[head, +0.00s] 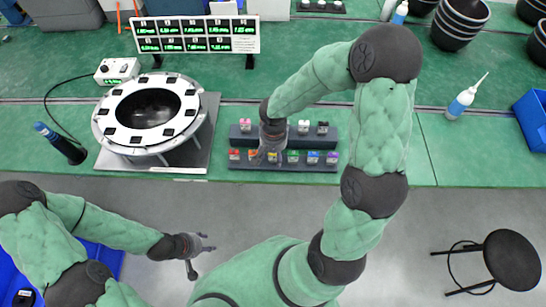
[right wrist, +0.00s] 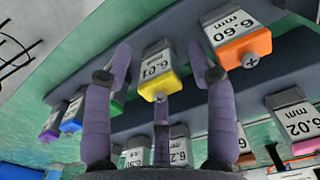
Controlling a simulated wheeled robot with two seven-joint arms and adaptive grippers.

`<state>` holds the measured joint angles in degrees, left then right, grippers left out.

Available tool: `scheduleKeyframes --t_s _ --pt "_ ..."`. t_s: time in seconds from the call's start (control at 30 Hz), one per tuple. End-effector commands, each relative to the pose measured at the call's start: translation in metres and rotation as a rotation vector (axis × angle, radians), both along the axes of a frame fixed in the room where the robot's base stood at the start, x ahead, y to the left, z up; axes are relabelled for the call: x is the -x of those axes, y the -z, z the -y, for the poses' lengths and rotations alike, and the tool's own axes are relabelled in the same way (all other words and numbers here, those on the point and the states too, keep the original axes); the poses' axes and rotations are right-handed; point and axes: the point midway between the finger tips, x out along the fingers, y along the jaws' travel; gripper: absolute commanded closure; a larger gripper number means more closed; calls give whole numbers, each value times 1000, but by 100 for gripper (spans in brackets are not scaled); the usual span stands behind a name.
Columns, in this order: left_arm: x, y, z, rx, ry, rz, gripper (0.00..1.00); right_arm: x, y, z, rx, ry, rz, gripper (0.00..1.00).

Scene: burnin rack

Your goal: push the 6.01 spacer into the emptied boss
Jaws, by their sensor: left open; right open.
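The yellow 6.01 mm spacer (right wrist: 156,68) sits in the front row of the dark stepped rack (head: 285,166), with its label showing in the right wrist view. My right gripper (right wrist: 160,58) is open, with its purple fingers on either side of the spacer and a third finger below it in the picture. I cannot tell whether they touch it. In the head view the right gripper (head: 271,153) covers most of this spacer. A white ring fixture (head: 150,112) with black square spots stands left of the rack; I cannot tell which boss is emptied. My left gripper (head: 200,247) is open and empty, in front of the bench.
An orange 6.60 mm spacer (right wrist: 242,47) stands close beside the right gripper. A 6.02 mm spacer (right wrist: 297,122) is in the other row. A blue-black tool (head: 62,145) stands left of the ring. A display board (head: 196,35) stands behind.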

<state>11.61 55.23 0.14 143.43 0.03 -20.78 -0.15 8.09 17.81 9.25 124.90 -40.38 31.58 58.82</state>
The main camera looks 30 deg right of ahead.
Motion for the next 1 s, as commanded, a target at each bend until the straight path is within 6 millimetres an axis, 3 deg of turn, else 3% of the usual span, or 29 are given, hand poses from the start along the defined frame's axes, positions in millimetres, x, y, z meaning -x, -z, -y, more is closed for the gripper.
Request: scheduleKeyframes --t_s 1.0 --pt "0 4 0 0 0 0 52 0 -1 0 0 0 0 43"
